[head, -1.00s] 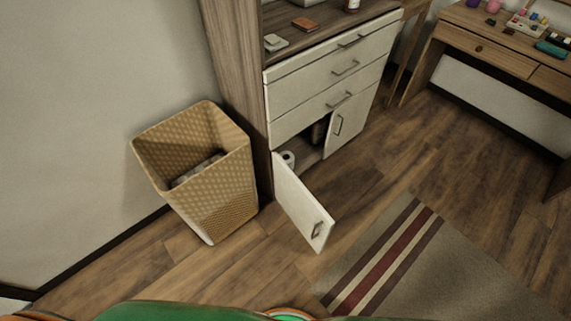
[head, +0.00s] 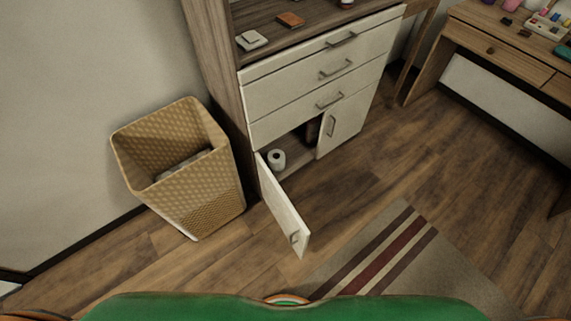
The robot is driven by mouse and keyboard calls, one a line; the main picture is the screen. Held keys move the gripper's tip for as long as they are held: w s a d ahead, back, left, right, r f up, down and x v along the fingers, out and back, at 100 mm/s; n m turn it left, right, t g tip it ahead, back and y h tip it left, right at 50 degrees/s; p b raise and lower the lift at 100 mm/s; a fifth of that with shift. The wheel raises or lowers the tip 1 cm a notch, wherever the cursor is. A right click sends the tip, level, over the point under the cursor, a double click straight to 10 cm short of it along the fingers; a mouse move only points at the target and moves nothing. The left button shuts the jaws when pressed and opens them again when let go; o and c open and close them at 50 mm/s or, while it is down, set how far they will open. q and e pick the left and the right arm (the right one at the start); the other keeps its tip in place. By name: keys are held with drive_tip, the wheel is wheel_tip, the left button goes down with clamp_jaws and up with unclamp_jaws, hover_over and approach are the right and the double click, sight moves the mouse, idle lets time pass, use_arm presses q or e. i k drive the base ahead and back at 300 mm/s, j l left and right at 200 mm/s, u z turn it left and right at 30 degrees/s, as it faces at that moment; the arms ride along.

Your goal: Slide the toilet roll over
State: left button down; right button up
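A white toilet roll (head: 276,158) stands inside the lower compartment of the cabinet (head: 240,100), near its left side. The left cabinet door (head: 283,209) hangs open towards me. The right cabinet door (head: 343,122) looks shut or nearly shut. A dark object (head: 313,130) is partly visible in the compartment to the right of the roll; I cannot tell what it is. Neither of my grippers shows in the head view.
A tall woven basket (head: 185,175) stands left of the cabinet, with something grey inside. A striped rug (head: 420,265) lies at the lower right. A wooden desk (head: 500,60) stands at the upper right. The wooden floor (head: 400,165) between them is clear.

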sight(276, 158)
drive_tip(key=i+l+u, duration=0.2)
drive_tip(key=l, duration=0.3)
drive_tip(key=i+l+u, duration=0.2)
drive_tip(key=l, duration=0.35)
drive_tip(key=i+l+u, duration=0.2)
drive_tip(key=l, duration=0.35)
drive_tip(key=l+u, duration=0.2)
drive_tip(key=l, duration=0.35)
